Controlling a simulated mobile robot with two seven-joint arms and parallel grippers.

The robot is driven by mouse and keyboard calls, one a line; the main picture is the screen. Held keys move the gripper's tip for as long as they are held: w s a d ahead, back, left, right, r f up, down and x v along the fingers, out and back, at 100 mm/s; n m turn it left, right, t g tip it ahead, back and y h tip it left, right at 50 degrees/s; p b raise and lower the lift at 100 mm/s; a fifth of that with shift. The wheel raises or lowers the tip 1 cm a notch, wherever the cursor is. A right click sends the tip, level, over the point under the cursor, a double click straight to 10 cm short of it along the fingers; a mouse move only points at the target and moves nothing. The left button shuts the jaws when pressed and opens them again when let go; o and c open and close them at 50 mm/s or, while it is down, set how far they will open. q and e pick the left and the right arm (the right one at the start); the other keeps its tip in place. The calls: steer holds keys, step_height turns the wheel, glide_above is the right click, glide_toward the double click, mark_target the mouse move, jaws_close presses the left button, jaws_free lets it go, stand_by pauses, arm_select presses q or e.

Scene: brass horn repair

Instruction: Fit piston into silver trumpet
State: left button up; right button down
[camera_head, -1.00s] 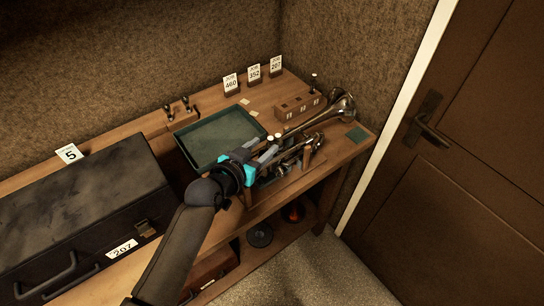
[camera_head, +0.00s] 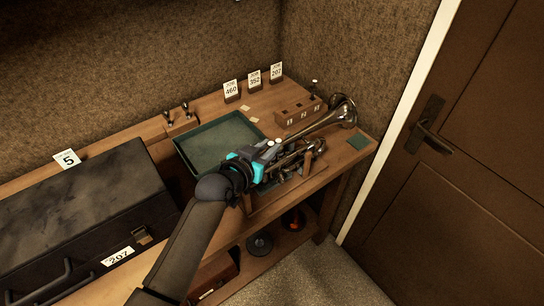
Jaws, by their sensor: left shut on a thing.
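The silver trumpet (camera_head: 325,122) lies at the right part of the bench, its bell pointing to the back right. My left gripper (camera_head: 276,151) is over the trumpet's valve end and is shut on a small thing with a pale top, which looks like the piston. The gripper hides most of this thing and the valve casings, so I cannot tell whether the piston is in a casing or above it. My right gripper is not in view.
A wooden block with slots (camera_head: 298,111) stands behind the trumpet, with an upright pin at its right end. A green tray (camera_head: 180,146) lies left of the gripper. A dark case (camera_head: 75,205) fills the left. A green pad (camera_head: 358,142) is near the right edge.

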arm_select(q)
jaws_close()
steer(key=shift+w+p, duration=0.15)
steer(key=shift+p, duration=0.6)
stand_by(0.9)
steer(key=shift+f, duration=0.35)
stand_by(0.4)
steer(key=shift+r, duration=0.1)
stand_by(0.4)
stand_by(0.9)
steer(key=o, duration=0.7)
jaws_free()
